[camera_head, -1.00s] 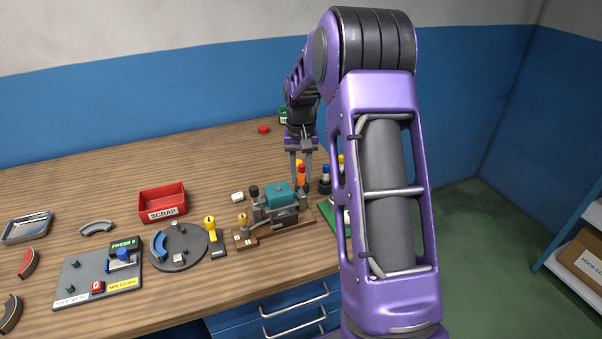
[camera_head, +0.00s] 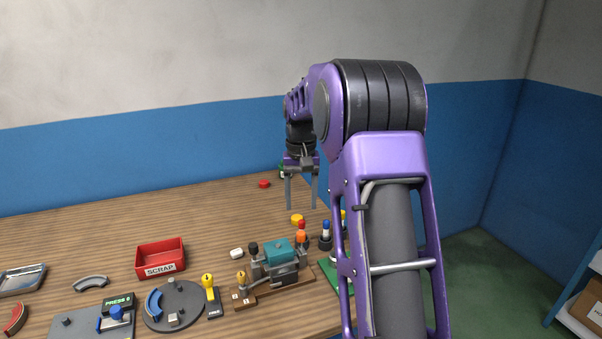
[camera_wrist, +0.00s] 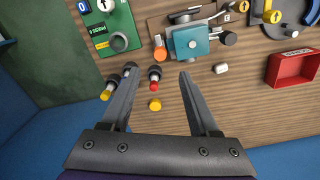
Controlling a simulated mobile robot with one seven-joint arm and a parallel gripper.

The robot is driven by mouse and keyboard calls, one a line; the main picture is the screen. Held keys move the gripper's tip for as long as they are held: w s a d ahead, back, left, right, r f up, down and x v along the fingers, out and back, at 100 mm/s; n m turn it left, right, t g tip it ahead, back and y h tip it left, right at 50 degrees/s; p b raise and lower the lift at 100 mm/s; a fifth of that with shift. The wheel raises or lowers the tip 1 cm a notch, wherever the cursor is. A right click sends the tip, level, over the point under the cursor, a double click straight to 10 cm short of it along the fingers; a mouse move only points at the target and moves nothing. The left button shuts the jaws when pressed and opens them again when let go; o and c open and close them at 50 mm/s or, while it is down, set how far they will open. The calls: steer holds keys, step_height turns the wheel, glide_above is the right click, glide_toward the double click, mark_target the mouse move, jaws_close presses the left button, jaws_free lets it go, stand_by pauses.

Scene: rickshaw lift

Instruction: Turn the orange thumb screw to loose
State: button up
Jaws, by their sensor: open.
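The orange thumb screw (camera_head: 301,237) is at the right end of a clamp fixture with a teal block (camera_head: 277,251). In the wrist view the orange screw (camera_wrist: 160,54) is beside the teal block (camera_wrist: 191,43), beyond my fingertips. How far it is turned cannot be told. My gripper (camera_head: 301,206) is open and empty, hanging above and behind the fixture, apart from the screw. In the wrist view its two fingers (camera_wrist: 158,71) are spread wide, with a red-topped piece (camera_wrist: 154,73) and a yellow cap (camera_wrist: 155,105) showing between them.
A blue-topped post (camera_head: 325,230) and a green board (camera_head: 334,279) are close right of the fixture. The red scrap bin (camera_head: 160,270) and a round grey plate (camera_head: 184,309) are to the left. Bare tabletop (camera_head: 130,225) lies behind.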

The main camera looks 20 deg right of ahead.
step_height(320, 180, up, 8)
steer(key=shift+f, duration=0.1)
stand_by(0.4)
